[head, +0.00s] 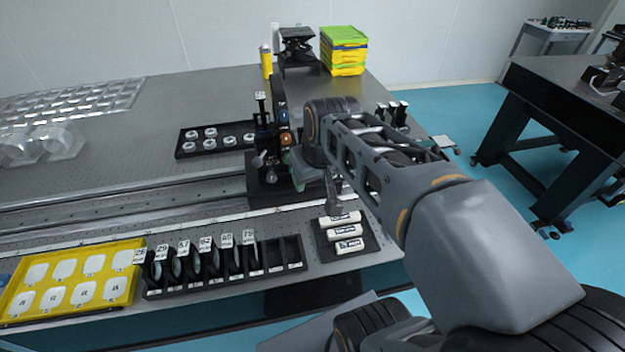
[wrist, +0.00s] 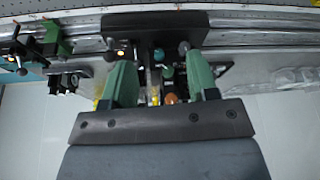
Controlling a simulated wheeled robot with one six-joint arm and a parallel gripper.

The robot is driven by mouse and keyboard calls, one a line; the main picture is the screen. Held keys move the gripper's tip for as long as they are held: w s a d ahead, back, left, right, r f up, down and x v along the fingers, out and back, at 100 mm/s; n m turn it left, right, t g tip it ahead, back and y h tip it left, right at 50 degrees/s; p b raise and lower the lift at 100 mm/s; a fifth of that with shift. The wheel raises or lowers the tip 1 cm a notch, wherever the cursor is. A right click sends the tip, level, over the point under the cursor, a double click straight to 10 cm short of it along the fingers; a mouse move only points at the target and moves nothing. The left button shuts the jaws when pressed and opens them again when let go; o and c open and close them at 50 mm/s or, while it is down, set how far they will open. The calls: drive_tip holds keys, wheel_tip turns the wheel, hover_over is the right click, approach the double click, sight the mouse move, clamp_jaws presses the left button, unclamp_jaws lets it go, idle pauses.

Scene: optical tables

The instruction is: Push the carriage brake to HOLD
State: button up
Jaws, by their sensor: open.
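The carriage (head: 268,192) is a dark block seated across the rail in the head view, with small posts and knobs on it. Its black body (wrist: 150,22) also shows at the top of the wrist view. A grey-tipped lever or post (wrist: 184,48) stands by the right fingertip there, and a teal ball (wrist: 166,73) and an orange knob (wrist: 171,98) lie between the fingers. I cannot tell which part is the brake, and no HOLD mark is readable. My gripper (wrist: 157,66) is open, its green fingers either side of these parts. In the head view my gripper (head: 298,165) is partly hidden by my arm.
The rail (head: 130,199) runs across the table. A black tray with white rings (head: 210,140) lies behind it. A slotted rack (head: 215,270), a yellow tray (head: 125,245) and a holder with white labelled rolls (head: 345,232) stand in front. Green and yellow boxes (head: 344,50) are stacked behind.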

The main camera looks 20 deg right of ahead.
drive_tip(key=s+p, duration=0.1)
drive_tip(key=s+a, duration=0.1)
drive_tip(key=s, duration=0.1)
drive_tip(key=s+a+f+p, duration=0.1)
drive_tip(key=shift+s+p, duration=0.15)
drive_tip(key=shift+p, duration=0.2)
drive_tip(key=shift+s+a+f, duration=0.2)
drive_tip(key=shift+s+f, duration=0.3)
drive_tip(key=shift+f, duration=0.1)
idle(0.6)
